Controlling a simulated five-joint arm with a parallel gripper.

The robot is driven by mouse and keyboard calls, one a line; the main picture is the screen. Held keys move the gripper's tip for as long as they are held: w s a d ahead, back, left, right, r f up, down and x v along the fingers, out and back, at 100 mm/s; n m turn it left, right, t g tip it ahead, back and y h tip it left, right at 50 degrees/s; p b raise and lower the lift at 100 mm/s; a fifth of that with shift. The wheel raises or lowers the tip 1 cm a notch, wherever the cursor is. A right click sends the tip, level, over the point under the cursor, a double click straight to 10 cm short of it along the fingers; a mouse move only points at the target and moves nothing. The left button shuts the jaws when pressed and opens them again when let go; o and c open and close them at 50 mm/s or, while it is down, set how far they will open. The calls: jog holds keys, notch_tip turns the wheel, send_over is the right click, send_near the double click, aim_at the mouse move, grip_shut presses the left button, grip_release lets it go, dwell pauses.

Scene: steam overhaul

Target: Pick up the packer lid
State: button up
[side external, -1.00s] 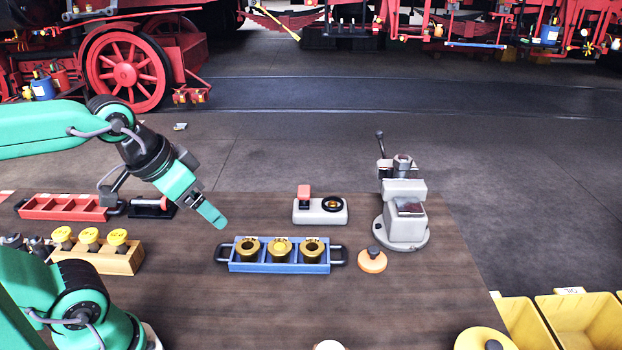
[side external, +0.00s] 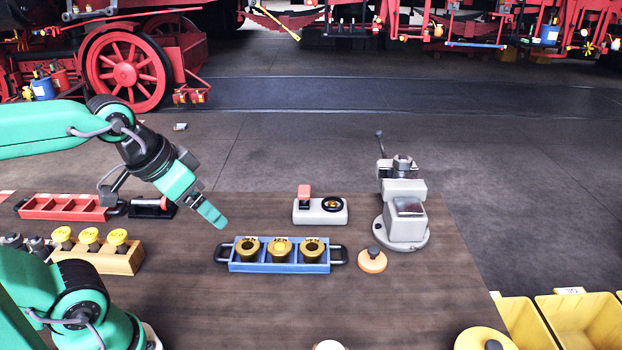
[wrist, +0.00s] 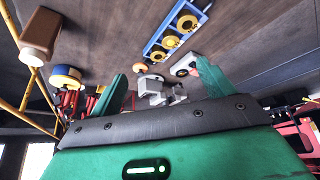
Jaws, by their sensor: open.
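A small orange disc with a dark knob (side external: 372,260) lies on the table just right of the blue tray; it looks like a lid. A larger yellow round piece with a dark knob (side external: 485,341) is cut off by the bottom edge. I cannot tell for certain which is the packer lid. My gripper (side external: 212,214) hangs above the table, left of and above the blue tray, apart from both pieces. In the wrist view its two green fingers (wrist: 163,85) are spread wide with nothing held between them.
The blue tray (side external: 279,267) holds three brass rings. A grey vise (side external: 405,222) and a grey block with a red piece (side external: 320,211) stand behind. A red tray (side external: 65,208) and a wooden rack (side external: 110,262) are left. Yellow bins (side external: 580,320) stand right. The front middle table is mostly clear.

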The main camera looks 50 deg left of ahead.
jog(key=shift+o, duration=0.5)
jog(key=shift+w+r, duration=0.1)
jog(key=m+g, duration=0.2)
jog(key=g, duration=0.4)
send_over(376, 247)
jog(key=f, duration=1.6)
jog(key=shift+s+a+f, duration=0.1)
jog(key=shift+s+a, duration=0.05)
jog(key=shift+s, duration=0.05)
jog(key=shift+w+f, duration=0.15)
jog(key=shift+f, duration=0.2)
